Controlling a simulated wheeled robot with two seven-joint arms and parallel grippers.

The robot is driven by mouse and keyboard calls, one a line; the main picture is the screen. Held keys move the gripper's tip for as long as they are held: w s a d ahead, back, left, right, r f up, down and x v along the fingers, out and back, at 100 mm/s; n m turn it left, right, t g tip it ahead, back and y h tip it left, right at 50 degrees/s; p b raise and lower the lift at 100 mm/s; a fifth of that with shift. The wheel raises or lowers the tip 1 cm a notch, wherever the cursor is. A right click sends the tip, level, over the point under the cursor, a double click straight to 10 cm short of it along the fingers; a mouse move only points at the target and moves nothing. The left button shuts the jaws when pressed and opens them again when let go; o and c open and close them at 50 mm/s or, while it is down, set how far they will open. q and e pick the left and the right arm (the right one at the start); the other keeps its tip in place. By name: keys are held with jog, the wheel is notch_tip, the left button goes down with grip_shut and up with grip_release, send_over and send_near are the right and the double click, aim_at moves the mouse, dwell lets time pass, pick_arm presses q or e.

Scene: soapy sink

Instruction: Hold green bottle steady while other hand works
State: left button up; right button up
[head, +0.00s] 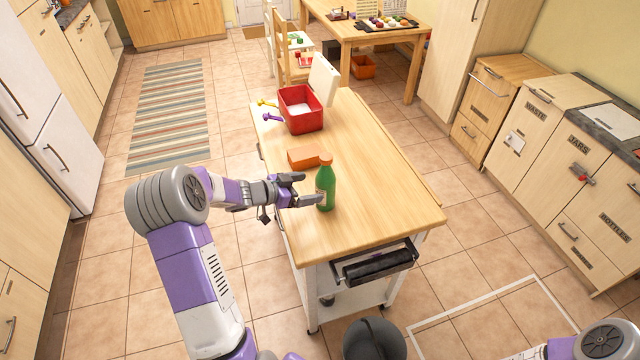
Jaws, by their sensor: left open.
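The green bottle (326,186) with an orange-brown cap stands upright on the wooden top of a kitchen cart (385,170), near its left front part. My left gripper (312,189) reaches in from the left over the cart's edge. Its jaws are open, with the fingertips right beside the bottle. I cannot tell whether the fingers touch it or how far they reach around it. Part of my right arm shows at the bottom right corner, but its gripper is out of view.
An orange-brown block (309,157) lies just behind the bottle. A red bin (301,110) stands at the cart's far end, with yellow and purple items (270,110) beside it. The cart top right of the bottle is clear. Drawers labelled waste, jars and bottles line the right.

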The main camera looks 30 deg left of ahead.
pick_arm(q)
jog(key=v, duration=0.3)
jog(key=shift+s+a, duration=0.1)
jog(key=shift+s, duration=0.2)
dwell(0.3)
